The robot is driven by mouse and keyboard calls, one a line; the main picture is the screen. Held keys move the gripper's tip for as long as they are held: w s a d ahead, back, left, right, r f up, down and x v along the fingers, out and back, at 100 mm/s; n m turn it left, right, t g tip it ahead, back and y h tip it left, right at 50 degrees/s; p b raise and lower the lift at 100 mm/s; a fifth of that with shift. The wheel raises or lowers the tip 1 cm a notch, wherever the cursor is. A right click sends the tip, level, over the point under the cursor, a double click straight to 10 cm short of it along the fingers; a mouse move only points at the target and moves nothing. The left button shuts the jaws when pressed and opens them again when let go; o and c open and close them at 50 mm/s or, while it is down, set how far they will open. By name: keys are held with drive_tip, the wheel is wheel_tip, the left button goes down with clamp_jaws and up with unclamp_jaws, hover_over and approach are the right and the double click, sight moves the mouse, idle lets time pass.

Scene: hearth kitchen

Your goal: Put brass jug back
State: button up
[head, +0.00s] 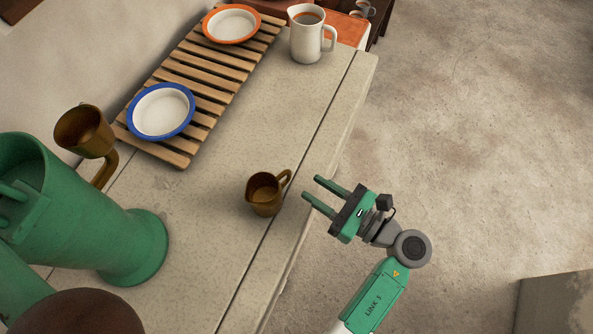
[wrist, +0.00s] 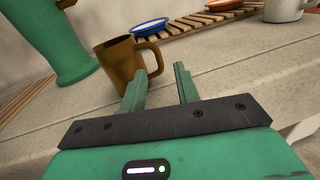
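The brass jug (head: 264,195) stands upright on the stone counter, near its front edge, with its handle toward the right. It also shows in the wrist view (wrist: 121,62), just beyond my fingertips. My gripper (head: 318,187) is open and empty, off to the right of the jug with its two fingers pointing at it.
A slatted wooden rack (head: 207,92) holds a blue-rimmed bowl (head: 161,111) and an orange-rimmed bowl (head: 231,24). A white pitcher (head: 306,42) with brown contents stands at the far end. Another brass vessel (head: 84,130) is at the left. The counter (head: 205,215) around the jug is clear.

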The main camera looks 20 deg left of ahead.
drive_tip(key=v, duration=0.2)
drive_tip(key=shift+s+d, duration=0.1)
drive_tip(key=shift+d, duration=0.2)
